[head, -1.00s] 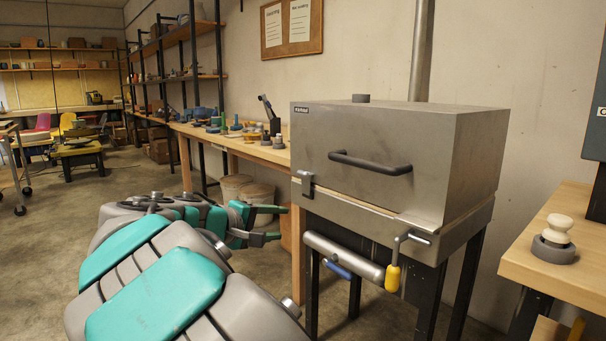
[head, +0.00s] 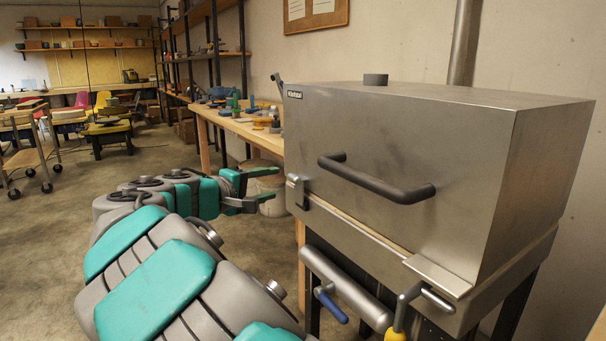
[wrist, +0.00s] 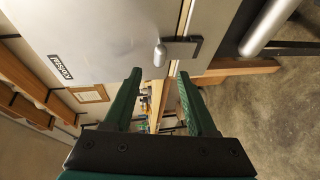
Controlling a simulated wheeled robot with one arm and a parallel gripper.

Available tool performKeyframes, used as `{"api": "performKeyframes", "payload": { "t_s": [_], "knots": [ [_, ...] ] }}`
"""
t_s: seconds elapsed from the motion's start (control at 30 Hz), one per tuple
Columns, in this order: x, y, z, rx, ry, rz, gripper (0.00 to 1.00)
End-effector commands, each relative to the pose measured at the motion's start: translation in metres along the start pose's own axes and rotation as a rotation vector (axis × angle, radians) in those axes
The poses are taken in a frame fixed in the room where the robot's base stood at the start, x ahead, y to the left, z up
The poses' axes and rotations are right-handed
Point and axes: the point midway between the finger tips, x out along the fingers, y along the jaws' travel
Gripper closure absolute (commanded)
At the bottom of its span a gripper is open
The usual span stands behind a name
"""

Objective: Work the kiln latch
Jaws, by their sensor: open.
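The kiln (head: 400,160) is a grey metal box with a dark bar handle (head: 375,182) on its front. The kiln latch (head: 297,191) is a small metal piece at the left end of the seam between lid and lower body. In the wrist view the latch (wrist: 178,49) shows as a rounded knob with a dark bracket, beyond my fingertips. My gripper (head: 258,188) is open and empty, left of the latch in the head view. In the wrist view my gripper (wrist: 158,85) has its two green fingers spread below the latch, apart from it.
Below the kiln front are a metal cylinder (head: 345,288), a blue-handled lever (head: 331,306) and a yellow-handled crank (head: 395,334). A wooden workbench (head: 238,131) with tools stands behind my gripper. Open floor (head: 90,205) lies to the left.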

Motion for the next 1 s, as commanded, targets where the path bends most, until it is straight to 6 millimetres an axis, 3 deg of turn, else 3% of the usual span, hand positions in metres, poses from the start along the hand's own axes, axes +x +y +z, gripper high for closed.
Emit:
{"api": "performKeyframes", "payload": {
  "t_s": [0.53, 0.93, 1.0],
  "knots": [
    [0.069, -0.001, 0.0, -0.001, -0.003, -0.001, 0.43],
    [0.078, 0.0, 0.0, 0.0, -0.001, -0.001, 0.43],
    [0.077, 0.0, 0.0, 0.0, -0.001, -0.001, 0.5]
  ]
}}
